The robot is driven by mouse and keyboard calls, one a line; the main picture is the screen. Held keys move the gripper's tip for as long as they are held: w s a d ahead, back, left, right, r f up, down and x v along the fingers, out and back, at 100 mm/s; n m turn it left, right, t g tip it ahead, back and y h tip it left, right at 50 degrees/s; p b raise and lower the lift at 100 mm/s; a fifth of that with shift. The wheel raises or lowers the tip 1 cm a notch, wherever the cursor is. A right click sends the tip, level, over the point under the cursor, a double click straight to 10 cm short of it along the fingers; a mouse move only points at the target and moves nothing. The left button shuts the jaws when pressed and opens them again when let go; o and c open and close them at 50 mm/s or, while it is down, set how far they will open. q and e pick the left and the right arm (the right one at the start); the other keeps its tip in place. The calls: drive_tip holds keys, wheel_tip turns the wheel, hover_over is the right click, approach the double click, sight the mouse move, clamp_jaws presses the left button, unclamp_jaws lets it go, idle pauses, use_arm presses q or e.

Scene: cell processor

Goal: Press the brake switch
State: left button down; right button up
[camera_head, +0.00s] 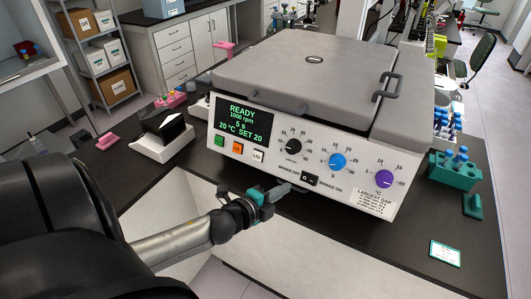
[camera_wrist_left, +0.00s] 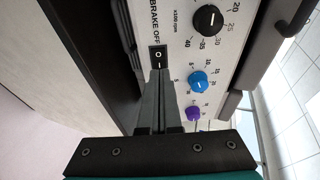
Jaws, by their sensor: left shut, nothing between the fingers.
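The brake switch (camera_head: 309,180) is a small black rocker low on the front panel of the white centrifuge (camera_head: 262,188), between the labels BRAKE OFF and BRAKE ON. My left gripper (camera_head: 287,188) is shut and empty, with its tips just left of and slightly below the switch in the head view. In the left wrist view the switch (camera_wrist_left: 158,57) lies just beyond the tips of my left gripper (camera_wrist_left: 158,85), with its O and I marks visible. I cannot tell whether the tips touch it. My right gripper is not in view.
Black, blue and purple knobs (camera_head: 337,161) sit above and beside the switch. The display (camera_head: 243,120) reads READY. A green tube rack (camera_head: 455,170) stands on the dark bench (camera_head: 400,235) at right, and a scale (camera_head: 163,138) at left.

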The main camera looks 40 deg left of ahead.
use_arm(q)
drive_tip(key=v, duration=0.6)
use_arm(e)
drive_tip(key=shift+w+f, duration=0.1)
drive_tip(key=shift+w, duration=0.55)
use_arm(q)
drive_tip(key=shift+s+a, duration=0.1)
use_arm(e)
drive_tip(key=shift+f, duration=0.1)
